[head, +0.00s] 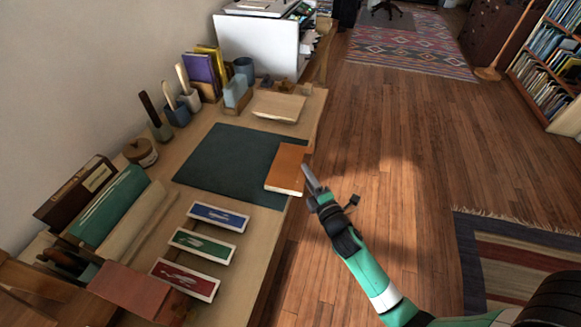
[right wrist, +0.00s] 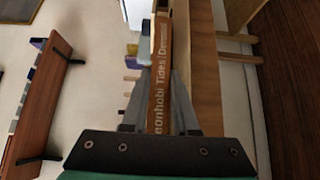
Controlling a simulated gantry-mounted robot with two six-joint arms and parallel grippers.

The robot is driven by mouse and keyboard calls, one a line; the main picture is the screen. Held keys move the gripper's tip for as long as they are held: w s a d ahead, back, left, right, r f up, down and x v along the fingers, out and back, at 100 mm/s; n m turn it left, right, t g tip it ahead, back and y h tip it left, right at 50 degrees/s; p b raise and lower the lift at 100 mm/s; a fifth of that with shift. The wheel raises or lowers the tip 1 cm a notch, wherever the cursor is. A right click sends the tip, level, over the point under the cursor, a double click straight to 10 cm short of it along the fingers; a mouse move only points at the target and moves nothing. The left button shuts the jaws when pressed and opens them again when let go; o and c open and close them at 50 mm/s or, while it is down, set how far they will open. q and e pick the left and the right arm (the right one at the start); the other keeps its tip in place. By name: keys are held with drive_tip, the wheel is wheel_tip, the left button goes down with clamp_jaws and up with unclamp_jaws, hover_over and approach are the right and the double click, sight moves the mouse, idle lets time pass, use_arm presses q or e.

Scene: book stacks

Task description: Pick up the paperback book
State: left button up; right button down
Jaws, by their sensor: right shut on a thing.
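The paperback book (head: 286,169) has an orange-brown cover and pale page edges. In the head view it is at the desk's right edge, over the right part of the dark green mat (head: 225,160); whether it touches the mat I cannot tell. My right gripper (head: 309,177) is at the book's right side, over the edge of the desk. In the right wrist view the book's spine (right wrist: 159,85), with pale lettering, is between the two fingers (right wrist: 162,105), which are shut on it. My left gripper is not in view.
The wooden desk (head: 258,232) holds three small framed cards, including a blue one (head: 218,216), in front of the mat. A shallow tray (head: 279,107), cups and upright books stand behind. Open wooden floor (head: 385,130) lies to the right.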

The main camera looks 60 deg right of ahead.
drive_tip(key=shift+r, duration=0.1)
idle(0.3)
drive_tip(key=shift+r+p, duration=0.55)
wheel_tip(320, 180, up, 3)
drive_tip(key=p, duration=0.2)
drive_tip(key=shift+f+p, duration=0.15)
drive_tip(key=shift+p, duration=0.2)
drive_tip(key=s+a+r+p, duration=0.4)
drive_tip(key=s+a+r, duration=0.4)
drive_tip(key=s, duration=0.3)
drive_tip(key=shift+a+r+p, duration=0.35)
drive_tip(key=shift+a+r, duration=0.05)
drive_tip(key=shift+r, duration=0.15)
